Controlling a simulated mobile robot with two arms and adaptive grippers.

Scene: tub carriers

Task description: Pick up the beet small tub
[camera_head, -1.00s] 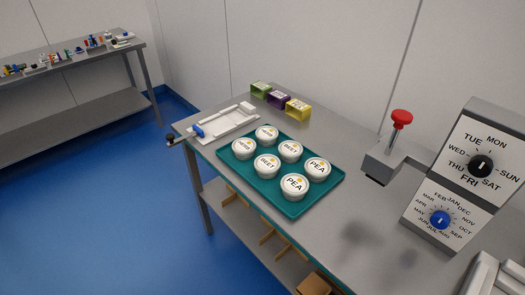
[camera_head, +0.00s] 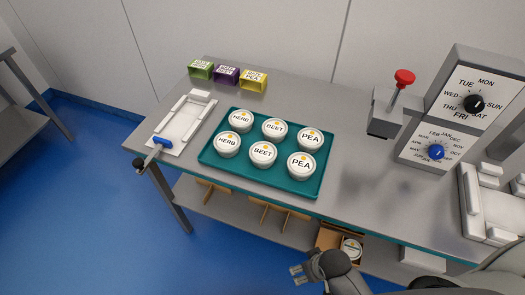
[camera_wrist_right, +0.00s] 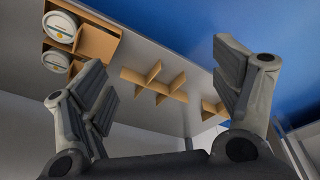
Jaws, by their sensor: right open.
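Two white beet tubs stand in the middle column of a teal tray on the table, the rear beet tub (camera_head: 274,128) and the front beet tub (camera_head: 263,154). Two herb tubs (camera_head: 227,145) are to their left and two pea tubs (camera_head: 301,166) to their right. The teal tray (camera_head: 215,162) lies flat. My right gripper (camera_head: 296,273) is low in front of the table, below the tray and apart from it. In the right wrist view my right gripper (camera_wrist_right: 165,82) is open and empty, facing the lower shelf. My left gripper is not in view.
On the lower shelf is a cardboard carrier (camera_wrist_right: 98,43) with round tubs (camera_wrist_right: 58,28), beside cardboard dividers (camera_wrist_right: 155,82). Green, purple and yellow boxes (camera_head: 253,80) stand behind the tray. A white device with a blue handle (camera_head: 162,141) is at left, a red-knobbed lever (camera_head: 404,78) and dial panel at right.

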